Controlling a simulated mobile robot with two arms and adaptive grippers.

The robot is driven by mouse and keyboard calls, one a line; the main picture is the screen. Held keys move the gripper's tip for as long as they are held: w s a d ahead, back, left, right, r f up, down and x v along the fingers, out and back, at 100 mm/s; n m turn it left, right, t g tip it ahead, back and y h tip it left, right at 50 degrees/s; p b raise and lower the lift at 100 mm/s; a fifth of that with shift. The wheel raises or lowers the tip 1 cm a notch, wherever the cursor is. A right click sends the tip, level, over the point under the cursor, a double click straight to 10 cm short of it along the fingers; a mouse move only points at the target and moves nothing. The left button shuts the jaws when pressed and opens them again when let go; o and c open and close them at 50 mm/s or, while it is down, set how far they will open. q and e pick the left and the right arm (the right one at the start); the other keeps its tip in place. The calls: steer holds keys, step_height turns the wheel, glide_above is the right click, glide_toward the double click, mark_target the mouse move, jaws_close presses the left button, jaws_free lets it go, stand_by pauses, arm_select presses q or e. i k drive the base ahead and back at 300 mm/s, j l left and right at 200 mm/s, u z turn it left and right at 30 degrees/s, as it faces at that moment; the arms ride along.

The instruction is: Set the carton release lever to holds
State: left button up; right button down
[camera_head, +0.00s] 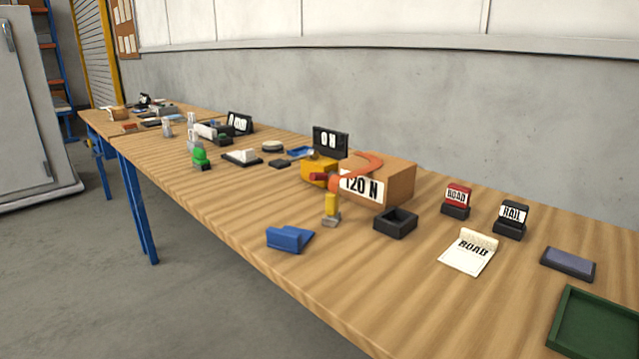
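A brown carton (400,180) with a white "120 N" label (361,187) stands on the wooden table, right of the middle. An orange curved band (362,164) arches over its left part. A yellow block (316,167) with a small dark red piece (318,178) adjoins its left side. In front stands an upright yellow piece on a grey foot (331,209). I cannot tell which part is the carton release lever or how it is set. Neither of my grippers is in view.
A black display (330,142) stands behind the yellow block. A black open box (395,223) and a blue wedge (289,239) stand in front. "ROAD" (456,201) and "RAIL" (511,219) blocks, a white card (469,254) and a green tray (569,318) are to the right.

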mark_target(314, 177)
steer(key=i+j+u, duration=0.25)
steer(key=j, duration=0.15)
steer(key=i+j+u, duration=0.1)
steer(key=j+u, duration=0.15)
steer(key=j, duration=0.15)
steer(key=i+j+u, duration=0.25)
steer(key=j, duration=0.1)
